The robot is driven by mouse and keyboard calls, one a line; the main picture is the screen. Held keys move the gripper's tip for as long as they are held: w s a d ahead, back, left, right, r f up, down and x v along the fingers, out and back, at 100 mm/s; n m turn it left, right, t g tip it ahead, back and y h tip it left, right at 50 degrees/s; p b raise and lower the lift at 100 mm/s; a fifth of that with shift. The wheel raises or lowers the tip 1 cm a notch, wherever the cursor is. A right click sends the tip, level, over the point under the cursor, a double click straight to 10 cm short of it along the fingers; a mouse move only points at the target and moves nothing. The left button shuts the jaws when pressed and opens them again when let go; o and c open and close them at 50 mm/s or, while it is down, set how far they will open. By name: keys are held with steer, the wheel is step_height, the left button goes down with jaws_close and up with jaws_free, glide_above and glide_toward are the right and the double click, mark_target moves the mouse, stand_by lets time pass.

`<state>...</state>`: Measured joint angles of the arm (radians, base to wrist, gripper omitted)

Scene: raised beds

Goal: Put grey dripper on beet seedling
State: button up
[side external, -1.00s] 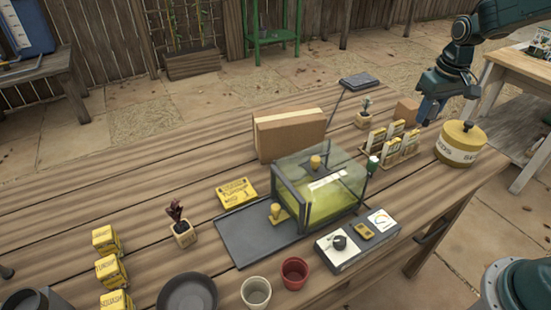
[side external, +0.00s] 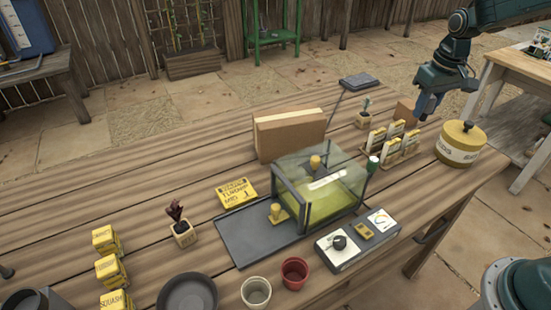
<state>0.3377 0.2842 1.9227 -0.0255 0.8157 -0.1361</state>
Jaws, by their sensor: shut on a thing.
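The likely beet seedling (side external: 174,211) is dark red and stands upright in a small tan square pot (side external: 184,235) at left centre; its label is too small to read surely. My gripper (side external: 424,113) is above the table's far right part, pointing down, behind the yellow tin and far from that pot. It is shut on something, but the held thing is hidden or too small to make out. I cannot see a grey dripper anywhere else. A second seedling (side external: 365,104) in a tan pot stands at the back, left of my gripper.
A glass-sided box (side external: 318,195) with yellow-green contents stands mid-table, beside a dark tray (side external: 245,238). A cardboard box (side external: 287,138), seed packets (side external: 393,145) and a yellow tin (side external: 461,144) stand around it. Red cup (side external: 294,272) is in front. The table's left-rear part is clear.

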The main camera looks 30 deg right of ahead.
steer(key=w+a+n, duration=0.2)
steer(key=w+a, duration=0.4)
steer(key=a, duration=0.3)
steer(key=w+a+f+n, duration=0.1)
steer(key=w+a, duration=0.5)
steer(key=a, duration=0.3)
steer(key=w+a+n, duration=0.2)
steer(key=w+a, duration=0.5)
steer(key=a, duration=0.2)
steer(key=n+y, duration=0.1)
steer(key=n, duration=0.3)
glide_above(179, 226)
step_height(179, 226, down, 6)
steer(key=shift+s+d+f, duration=0.1)
steer(key=shift+f, duration=1.85)
steer(key=shift+s+d+f, duration=0.1)
steer(key=shift+f, duration=1.8)
steer(key=shift+f, duration=0.15)
steer(key=o, duration=1)
steer(key=shift+c, duration=0.2)
